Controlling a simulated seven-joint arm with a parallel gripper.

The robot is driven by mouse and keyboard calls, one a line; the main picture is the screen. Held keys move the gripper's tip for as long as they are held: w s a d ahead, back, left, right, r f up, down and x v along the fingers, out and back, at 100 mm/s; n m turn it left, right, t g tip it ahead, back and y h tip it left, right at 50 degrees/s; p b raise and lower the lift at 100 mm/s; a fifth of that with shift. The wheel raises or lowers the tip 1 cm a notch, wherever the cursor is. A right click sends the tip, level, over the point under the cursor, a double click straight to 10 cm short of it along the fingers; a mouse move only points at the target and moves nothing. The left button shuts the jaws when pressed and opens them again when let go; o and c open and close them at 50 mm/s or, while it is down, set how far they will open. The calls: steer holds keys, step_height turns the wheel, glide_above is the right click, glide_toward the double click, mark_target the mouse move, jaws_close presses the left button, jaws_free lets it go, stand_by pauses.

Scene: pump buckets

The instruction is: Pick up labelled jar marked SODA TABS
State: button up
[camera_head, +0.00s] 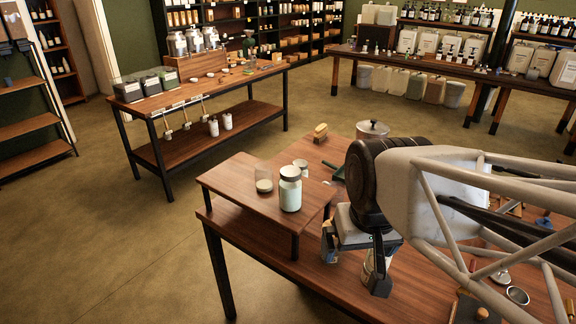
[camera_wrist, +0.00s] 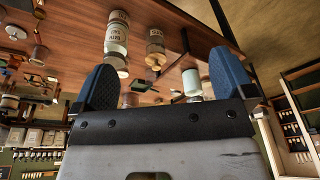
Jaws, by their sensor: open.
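My gripper (camera_head: 354,263) is at the right of the raised wooden stand on the near table. It is open, and its two blue-padded fingers stand wide apart in the wrist view (camera_wrist: 162,62). A pale jar (camera_head: 367,268) shows partly behind and below the fingers; the gripper hides most of it. In the wrist view, where things appear upside down, one labelled jar (camera_wrist: 117,38) and a smaller labelled jar (camera_wrist: 155,46) lie beyond the fingers, apart from them. Their lettering is too small to read surely, so I cannot tell which is SODA TABS.
On the stand (camera_head: 232,187) are a lidded glass jar (camera_head: 290,190), a clear glass (camera_head: 264,178) and a small pale container (camera_head: 301,166). A metal pot (camera_head: 372,130) and a brush (camera_head: 320,132) stand behind. Small dishes (camera_head: 517,295) and tools crowd the right side.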

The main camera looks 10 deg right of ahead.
steer(key=w+f+m+y, duration=0.1)
steer(key=w+m, duration=0.3)
steer(key=w, duration=0.7)
steer(key=w+f+m+g+y, duration=0.1)
steer(key=w+m+y, duration=0.2)
steer(key=w, duration=0.8)
steer(key=w+f+m+y, duration=0.1)
steer(key=w+m+y, duration=0.2)
steer(key=w, duration=0.9)
steer(key=shift+w+a+f+m+y, duration=0.1)
steer(key=shift+a+f+m+y, duration=0.2)
steer(key=shift+m, duration=0.5)
steer(key=m+t+y, duration=0.4)
steer(key=m+y, duration=0.1)
steer(key=m, duration=0.6)
glide_toward(300, 166)
steer(key=w+a+f, duration=0.1)
steer(key=w+f, duration=0.1)
steer(key=w, duration=0.1)
steer(key=shift+w+a, duration=0.1)
steer(key=shift+a, duration=0.05)
steer(key=shift+f, duration=0.1)
steer(key=shift+x, duration=1.3)
steer(key=shift+x, duration=2.6)
